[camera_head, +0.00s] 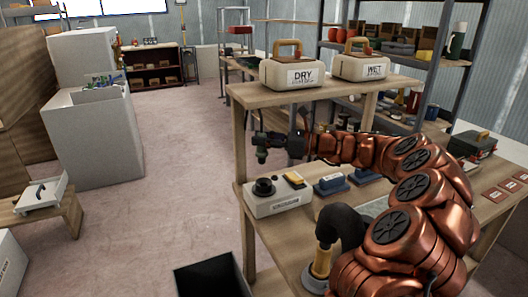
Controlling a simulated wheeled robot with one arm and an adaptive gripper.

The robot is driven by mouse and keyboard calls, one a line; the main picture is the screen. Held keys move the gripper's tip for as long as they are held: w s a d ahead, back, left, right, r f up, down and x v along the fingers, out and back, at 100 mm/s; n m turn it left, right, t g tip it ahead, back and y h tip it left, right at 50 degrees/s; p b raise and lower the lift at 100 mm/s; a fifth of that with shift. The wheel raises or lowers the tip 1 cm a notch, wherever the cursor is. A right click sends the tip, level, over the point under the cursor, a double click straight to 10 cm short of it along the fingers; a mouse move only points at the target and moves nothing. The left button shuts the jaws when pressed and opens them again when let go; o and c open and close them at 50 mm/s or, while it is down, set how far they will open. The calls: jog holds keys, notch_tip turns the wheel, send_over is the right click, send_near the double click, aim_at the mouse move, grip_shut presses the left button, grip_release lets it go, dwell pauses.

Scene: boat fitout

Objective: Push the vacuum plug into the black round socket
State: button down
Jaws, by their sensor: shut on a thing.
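The black round socket (264,187) is on top of a white box (262,205) with a label on its front, at the left end of the bench. My copper arm reaches left across the bench. My gripper (263,143) is shut on a small dark greenish piece, seemingly the vacuum plug (262,155). The plug hangs above the socket, with a visible gap between them. The fingers are small and dark here, so the exact grip cannot be made out.
A yellow-orange block (294,180) sits beside the socket on the box. Blue blocks (330,186) stand to the right. A shelf (300,92) with DRY (306,72) and WET (363,66) cases is above.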

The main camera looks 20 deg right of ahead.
aim_at(265, 154)
jog(key=shift+s+d, duration=0.1)
jog(key=shift+d, duration=0.15)
jog(key=shift+f, duration=0.1)
jog(key=shift+f+b, duration=2.5)
jog(key=shift+b, duration=0.2)
jog(key=shift+r+p, duration=0.15)
jog(key=shift+p, duration=0.25)
jog(key=shift+p, duration=1.25)
jog(key=shift+f+b, duration=0.45)
jog(key=shift+f, duration=2.15)
jog(key=c, duration=1.2)
grip_release()
jog(key=o, duration=0.4)
jog(key=shift+r, duration=0.2)
jog(key=shift+c, duration=0.2)
